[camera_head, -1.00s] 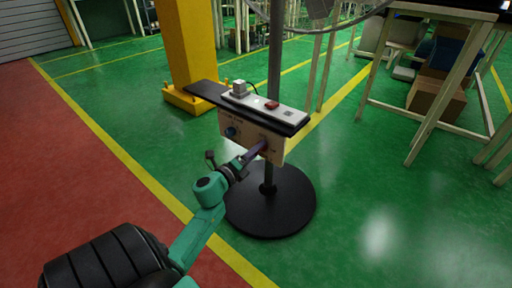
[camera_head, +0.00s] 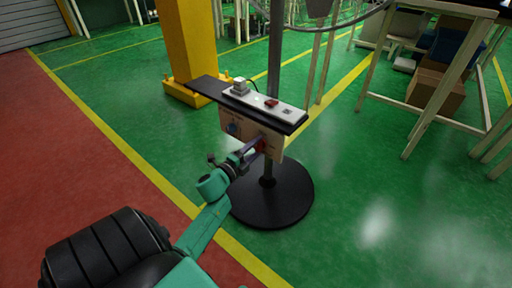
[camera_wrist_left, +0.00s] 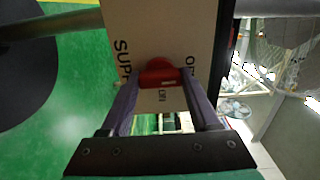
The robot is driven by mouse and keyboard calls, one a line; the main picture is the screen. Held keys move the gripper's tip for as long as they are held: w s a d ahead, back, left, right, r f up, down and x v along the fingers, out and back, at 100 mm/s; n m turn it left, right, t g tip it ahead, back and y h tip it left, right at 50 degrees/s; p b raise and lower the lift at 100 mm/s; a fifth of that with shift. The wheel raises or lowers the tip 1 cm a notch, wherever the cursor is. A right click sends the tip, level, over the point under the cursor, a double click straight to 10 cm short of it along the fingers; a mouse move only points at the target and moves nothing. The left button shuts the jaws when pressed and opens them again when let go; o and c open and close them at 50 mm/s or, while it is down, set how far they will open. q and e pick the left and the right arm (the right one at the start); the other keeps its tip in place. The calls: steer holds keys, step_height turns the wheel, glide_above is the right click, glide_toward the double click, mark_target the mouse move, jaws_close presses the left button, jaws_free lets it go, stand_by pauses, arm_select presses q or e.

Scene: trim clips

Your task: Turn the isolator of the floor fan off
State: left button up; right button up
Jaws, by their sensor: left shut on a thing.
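The isolator is a red knob (camera_wrist_left: 160,74) on a beige panel (camera_wrist_left: 190,35) with dark lettering, partly covered by my fingers. In the head view the panel (camera_head: 275,151) hangs below a black shelf on the floor fan's pole (camera_head: 275,60), and the red knob (camera_head: 261,147) shows at my fingertips. My left gripper (camera_head: 257,148) is shut on the knob. In the wrist view its two fingers (camera_wrist_left: 160,84) are on either side of the knob's red bar, which lies crosswise between them. The right gripper is not in view.
A power strip (camera_head: 262,103) with a white plug and red switch lies on the black shelf (camera_head: 208,88). The fan's round base (camera_head: 285,205) stands on green floor. A yellow column (camera_head: 188,45) stands behind; a bench frame is right.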

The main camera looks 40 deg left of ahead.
arm_select(q)
steer(key=o, duration=1.4)
steer(key=shift+c, duration=0.2)
steer(key=s+p, duration=0.1)
steer(key=s, duration=0.4)
steer(key=shift+s+p, duration=0.1)
steer(key=shift+p, duration=0.2)
steer(key=p, duration=0.2)
glide_toward(257, 147)
steer(key=s, duration=0.5)
steer(key=shift+f, duration=0.1)
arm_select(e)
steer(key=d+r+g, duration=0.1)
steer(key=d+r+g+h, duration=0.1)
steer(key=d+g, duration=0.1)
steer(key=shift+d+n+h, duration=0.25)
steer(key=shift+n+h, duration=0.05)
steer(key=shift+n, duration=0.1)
